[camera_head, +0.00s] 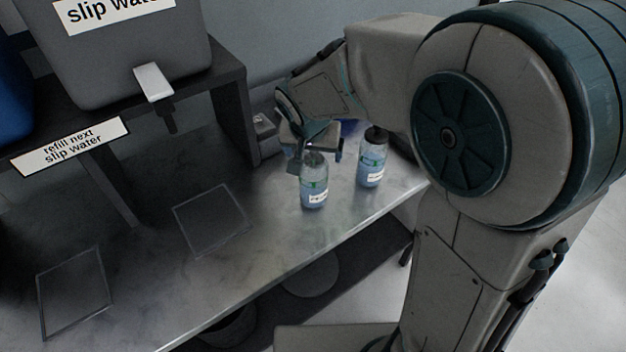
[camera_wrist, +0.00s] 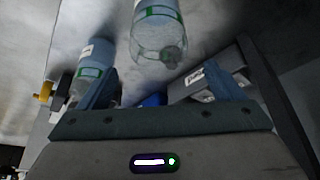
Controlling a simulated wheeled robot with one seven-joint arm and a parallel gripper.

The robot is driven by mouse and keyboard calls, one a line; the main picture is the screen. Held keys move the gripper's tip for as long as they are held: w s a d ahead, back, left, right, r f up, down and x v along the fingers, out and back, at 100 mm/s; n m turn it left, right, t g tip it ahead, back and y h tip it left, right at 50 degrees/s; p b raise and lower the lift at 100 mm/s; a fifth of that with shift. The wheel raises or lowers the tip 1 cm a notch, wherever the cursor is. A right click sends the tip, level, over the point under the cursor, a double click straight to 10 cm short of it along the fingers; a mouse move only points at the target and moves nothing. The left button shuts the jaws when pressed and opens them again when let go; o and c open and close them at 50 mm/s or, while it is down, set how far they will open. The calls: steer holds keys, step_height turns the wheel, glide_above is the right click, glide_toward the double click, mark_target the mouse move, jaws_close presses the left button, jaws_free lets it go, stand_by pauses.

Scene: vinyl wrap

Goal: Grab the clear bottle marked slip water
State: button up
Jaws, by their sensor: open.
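Two clear bottles with bluish liquid, green bands and white labels stand on the counter. The label print is too small to read, so I cannot tell which says slip water. The nearer bottle (camera_head: 314,188) is just below my gripper (camera_head: 316,152), its top partly covered by it. The other bottle (camera_head: 372,167), with a dark top, stands to its right. In the wrist view, one bottle (camera_wrist: 158,32) is ahead of the gap of my open gripper (camera_wrist: 163,88), with nothing between the fingers. Another bottle (camera_wrist: 92,62) is behind the left finger, partly hidden.
A grey tank (camera_head: 120,45) labelled slip water, with a tap, sits on a dark shelf (camera_head: 228,90) at the left. The counter (camera_head: 150,210) has two square outlines and clear room. Its front edge runs close below the bottles. A blue item (camera_wrist: 154,99) lies behind the gripper.

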mark_target(313, 158)
steer(key=shift+s+x, duration=0.15)
steer(key=shift+x, duration=1.05)
steer(key=shift+s+x, duration=0.15)
steer(key=shift+x, duration=1.05)
steer(key=c, duration=1.4)
steer(key=shift+c, duration=0.2)
